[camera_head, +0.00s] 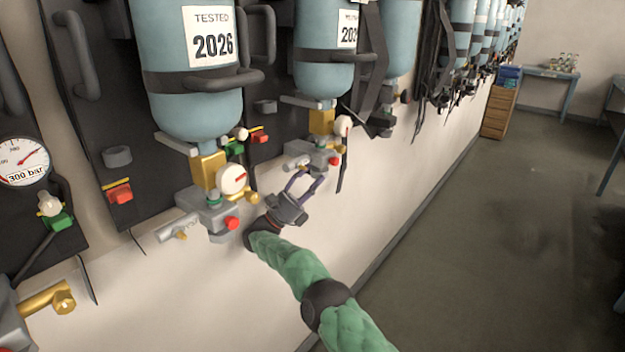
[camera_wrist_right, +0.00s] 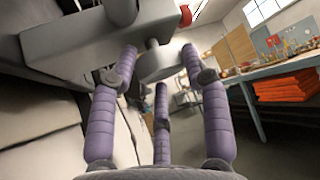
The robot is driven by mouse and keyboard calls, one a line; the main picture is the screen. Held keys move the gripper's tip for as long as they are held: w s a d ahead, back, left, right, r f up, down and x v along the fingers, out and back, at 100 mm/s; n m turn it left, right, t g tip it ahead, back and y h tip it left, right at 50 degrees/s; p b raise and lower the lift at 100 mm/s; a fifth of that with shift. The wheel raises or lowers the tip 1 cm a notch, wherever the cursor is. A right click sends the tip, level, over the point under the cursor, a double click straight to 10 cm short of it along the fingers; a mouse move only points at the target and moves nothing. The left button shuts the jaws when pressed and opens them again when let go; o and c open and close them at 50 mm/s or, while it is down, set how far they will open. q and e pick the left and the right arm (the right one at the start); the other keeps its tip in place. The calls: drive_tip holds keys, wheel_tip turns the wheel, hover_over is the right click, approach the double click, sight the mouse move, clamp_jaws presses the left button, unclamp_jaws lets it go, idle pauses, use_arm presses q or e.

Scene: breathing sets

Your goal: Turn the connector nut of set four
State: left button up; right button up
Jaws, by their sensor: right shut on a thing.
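My right gripper (camera_head: 303,184) is below the grey valve block (camera_head: 318,152) of the second breathing set from the left. In the right wrist view its purple fingers (camera_wrist_right: 158,80) are closed around a short grey round connector nut (camera_wrist_right: 154,62) that sticks out of the grey block (camera_wrist_right: 90,42). In the head view the nut is too small and covered to make out. The set's blue cylinder (camera_head: 322,68) hangs above, with a gold fitting (camera_head: 321,121) and a white gauge (camera_head: 342,125). No set number is legible. My left gripper is not in view.
A nearer set with a blue cylinder (camera_head: 190,100), white gauge (camera_head: 232,179) and red knob (camera_head: 232,223) hangs left of my right arm. More sets line the wall beyond. The floor (camera_head: 490,240) to the right is clear. A wooden drawer unit (camera_head: 497,112) stands farther back.

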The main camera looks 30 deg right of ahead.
drive_tip(key=o, duration=1.2)
drive_tip(key=shift+d+f, duration=0.1)
drive_tip(key=shift+f, duration=0.15)
drive_tip(key=shift+r, duration=0.15)
drive_tip(key=shift+n+t, duration=0.4)
drive_tip(key=shift+t, duration=0.3)
